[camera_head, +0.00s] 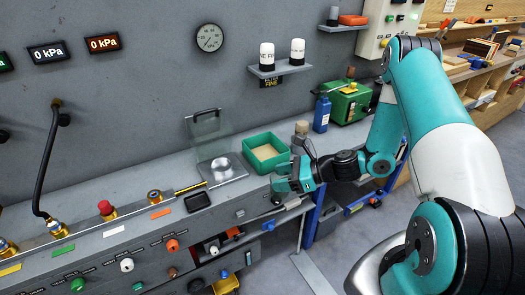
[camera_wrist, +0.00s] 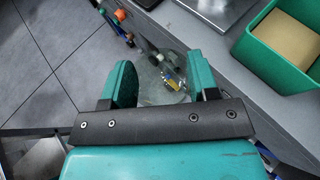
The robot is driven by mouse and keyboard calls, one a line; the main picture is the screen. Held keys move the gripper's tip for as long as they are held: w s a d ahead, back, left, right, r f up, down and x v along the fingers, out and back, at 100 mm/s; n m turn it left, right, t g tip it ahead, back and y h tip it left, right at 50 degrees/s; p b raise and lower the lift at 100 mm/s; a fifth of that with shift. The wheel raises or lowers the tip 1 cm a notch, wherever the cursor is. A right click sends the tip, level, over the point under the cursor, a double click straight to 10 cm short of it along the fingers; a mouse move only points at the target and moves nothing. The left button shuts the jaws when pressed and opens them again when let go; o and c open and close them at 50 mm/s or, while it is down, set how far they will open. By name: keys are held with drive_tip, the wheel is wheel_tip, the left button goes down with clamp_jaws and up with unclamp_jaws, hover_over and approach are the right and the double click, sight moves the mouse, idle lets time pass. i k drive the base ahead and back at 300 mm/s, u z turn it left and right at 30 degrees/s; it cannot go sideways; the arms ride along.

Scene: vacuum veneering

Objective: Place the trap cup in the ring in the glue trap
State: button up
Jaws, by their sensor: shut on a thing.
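My gripper (camera_head: 285,181) is at the front edge of the bench, just in front of the green tray. In the wrist view my gripper (camera_wrist: 165,76) has its teal fingers on either side of a clear, glassy thing (camera_wrist: 157,93), which looks like the trap cup. The gripper is shut on it. Its lower part is hidden behind the dark gripper bar. Small yellow and blue bits show through or behind it. The glue trap and its ring cannot be made out with certainty in either view.
The green tray (camera_head: 250,143) holds a tan block. A blue bottle (camera_head: 321,114) and a green machine (camera_head: 347,106) stand behind. Valves and knobs line the bench front.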

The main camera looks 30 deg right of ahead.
sight(221, 168)
drive_tip(key=z, duration=2.95)
drive_tip(key=k, duration=1.6)
drive_tip(key=u, duration=2.35)
drive_tip(key=i, duration=1)
